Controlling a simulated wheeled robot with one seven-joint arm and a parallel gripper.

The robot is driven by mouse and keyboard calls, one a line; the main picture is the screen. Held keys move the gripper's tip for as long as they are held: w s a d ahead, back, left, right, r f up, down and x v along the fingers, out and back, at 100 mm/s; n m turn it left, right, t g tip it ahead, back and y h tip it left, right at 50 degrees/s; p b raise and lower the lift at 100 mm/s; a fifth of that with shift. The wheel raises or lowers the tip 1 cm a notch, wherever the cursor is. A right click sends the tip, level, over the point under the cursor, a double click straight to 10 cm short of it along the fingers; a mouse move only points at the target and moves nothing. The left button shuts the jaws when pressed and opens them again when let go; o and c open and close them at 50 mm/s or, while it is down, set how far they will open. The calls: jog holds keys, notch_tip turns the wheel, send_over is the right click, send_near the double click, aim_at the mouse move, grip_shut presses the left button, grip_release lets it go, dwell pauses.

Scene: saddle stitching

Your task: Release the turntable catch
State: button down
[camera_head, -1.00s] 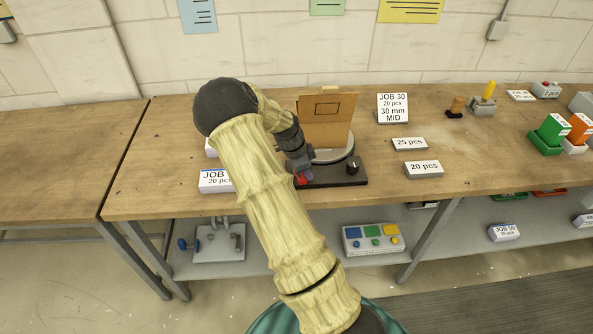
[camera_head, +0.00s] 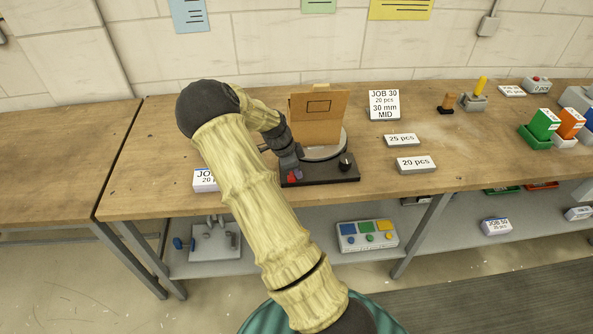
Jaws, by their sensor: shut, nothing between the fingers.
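The turntable has a dark flat base (camera_head: 335,177) and a round grey plate (camera_head: 328,152). It stands near the front of the wooden bench. A brown cardboard piece with a printed rectangle (camera_head: 317,117) stands upright on the plate. A black knob (camera_head: 346,163) sits at the base's right. A small red part (camera_head: 295,176), perhaps the catch, shows at the base's front left corner. My gripper (camera_head: 290,166) is shut and empty, pointing down right at that red part. I cannot tell whether they touch. My arm and gripper hide the turntable's left side.
A JOB 30 sign (camera_head: 384,104) stands right of the turntable, with a 25 pcs block (camera_head: 402,140) and a 20 pcs block (camera_head: 415,164). A partly hidden job block (camera_head: 205,180) lies to the left. The bench's left part is clear.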

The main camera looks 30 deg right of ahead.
jog(key=d, duration=0.1)
jog(key=s+d, duration=0.1)
jog(key=d, duration=0.1)
jog(key=shift+s+d+f, duration=0.1)
jog(key=shift+s+d, duration=0.2)
jog(key=shift+s, duration=0.05)
jog(key=b+v, duration=0.1)
jog(key=v, duration=0.9)
jog(key=shift+b, duration=0.35)
jog(key=shift+a, duration=0.15)
jog(key=s+a+r+n+t+y, duration=0.1)
jog(key=s+a+n+t, duration=0.1)
jog(key=s+a+n, duration=0.6)
jog(key=s+a+r+n+t+y, duration=0.2)
jog(key=s+a+n, duration=0.7)
jog(key=a+n, duration=0.5)
jog(key=shift+a+n, duration=0.3)
jog(key=shift+a, duration=0.35)
